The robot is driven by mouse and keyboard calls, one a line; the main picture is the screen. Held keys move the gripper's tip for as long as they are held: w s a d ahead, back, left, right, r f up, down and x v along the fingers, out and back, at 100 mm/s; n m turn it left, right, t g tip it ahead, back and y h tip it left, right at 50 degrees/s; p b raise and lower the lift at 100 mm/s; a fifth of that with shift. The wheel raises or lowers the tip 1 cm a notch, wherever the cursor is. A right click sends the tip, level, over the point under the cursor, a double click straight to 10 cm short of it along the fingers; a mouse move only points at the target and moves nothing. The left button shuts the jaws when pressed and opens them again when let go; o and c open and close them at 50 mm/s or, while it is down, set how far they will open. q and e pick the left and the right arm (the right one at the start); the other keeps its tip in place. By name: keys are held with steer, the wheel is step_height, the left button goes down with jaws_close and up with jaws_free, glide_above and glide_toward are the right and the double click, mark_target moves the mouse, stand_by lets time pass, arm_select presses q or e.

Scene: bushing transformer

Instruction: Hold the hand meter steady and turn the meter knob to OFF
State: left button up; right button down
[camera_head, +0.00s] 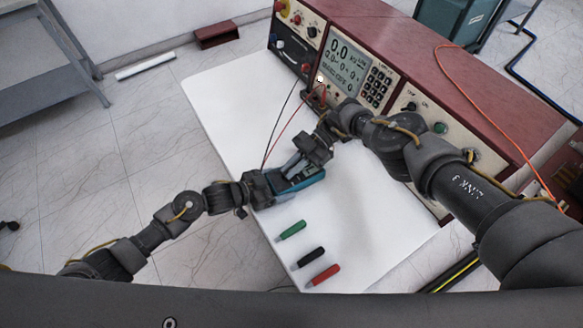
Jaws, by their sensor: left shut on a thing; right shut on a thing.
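The hand meter (307,181) is a teal-blue handheld device just above or on the white table, near its middle; I cannot tell whether it touches the surface. My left gripper (277,181) is shut on the meter's left side. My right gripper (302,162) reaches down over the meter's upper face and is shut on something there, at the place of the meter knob. The knob itself is hidden by the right gripper, so its setting cannot be read. A red and a black lead run from the meter's end up toward the console.
The white table (222,105) has free room to the left. Green (291,230), black (307,258) and red (323,275) handled items lie near the front. A red console (345,65) with display and keypad stands along the back right. An orange cable (490,88) crosses its top.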

steer(key=shift+w+r, duration=0.1)
stand_by(0.4)
steer(key=c, duration=1.5)
jaws_free()
steer(key=shift+d, duration=0.1)
steer(key=shift+o, duration=0.2)
step_height(320, 180, up, 10)
